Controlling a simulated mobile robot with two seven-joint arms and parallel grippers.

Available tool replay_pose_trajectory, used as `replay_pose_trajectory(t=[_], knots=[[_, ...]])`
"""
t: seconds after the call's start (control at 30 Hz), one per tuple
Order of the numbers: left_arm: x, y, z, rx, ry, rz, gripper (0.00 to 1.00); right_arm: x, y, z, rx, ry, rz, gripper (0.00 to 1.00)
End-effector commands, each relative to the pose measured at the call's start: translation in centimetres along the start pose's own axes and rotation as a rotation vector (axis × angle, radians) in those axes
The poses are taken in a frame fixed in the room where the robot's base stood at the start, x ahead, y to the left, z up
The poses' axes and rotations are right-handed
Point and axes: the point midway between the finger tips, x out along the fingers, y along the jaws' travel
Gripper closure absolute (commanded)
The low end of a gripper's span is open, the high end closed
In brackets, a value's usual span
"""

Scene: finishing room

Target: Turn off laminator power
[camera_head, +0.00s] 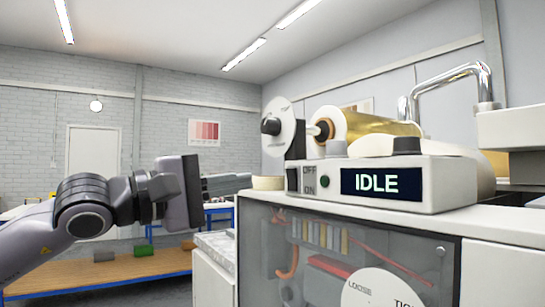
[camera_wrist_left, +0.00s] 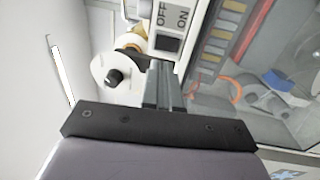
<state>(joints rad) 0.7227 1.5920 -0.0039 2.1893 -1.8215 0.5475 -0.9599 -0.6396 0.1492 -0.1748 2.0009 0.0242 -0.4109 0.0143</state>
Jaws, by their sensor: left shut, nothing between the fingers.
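The laminator (camera_head: 440,180) stands at the right, and its lit display (camera_head: 381,183) reads IDLE. At the left end of its front is a dark rocker switch (camera_head: 293,179) beside the labels OFF (upper) and ON (lower). A green round button or lamp (camera_head: 324,181) sits right of the labels. My left gripper (camera_wrist_left: 163,72) is shut and empty. In the left wrist view its fingers point toward the switch (camera_wrist_left: 168,43), with their tips just below it in the picture; I cannot tell whether they touch. In the head view the gripper's dark body is left of the laminator.
A gold foil roll (camera_head: 375,127) and a white reel (camera_head: 279,128) sit above the laminator's control box. Below is a cabinet with a clear front panel (camera_head: 350,250). A chrome rail (camera_head: 455,72) rises at the right. A low wooden bench (camera_head: 100,272) stands behind my left arm.

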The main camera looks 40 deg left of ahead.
Motion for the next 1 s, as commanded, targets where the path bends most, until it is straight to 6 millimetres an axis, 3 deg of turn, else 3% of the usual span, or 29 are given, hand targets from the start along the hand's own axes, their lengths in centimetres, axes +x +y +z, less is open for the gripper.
replay_pose_trajectory(t=[0.6,1.0], knots=[[5.6,0.4,0.1,-0.004,-0.003,0.002,1.00,-3.6,0.5,-3.5,-0.007,-0.004,0.023,0.12],[6.9,0.0,0.1,0.000,-0.001,0.000,1.00,-4.0,0.4,-4.2,-0.007,-0.003,0.020,0.12]])
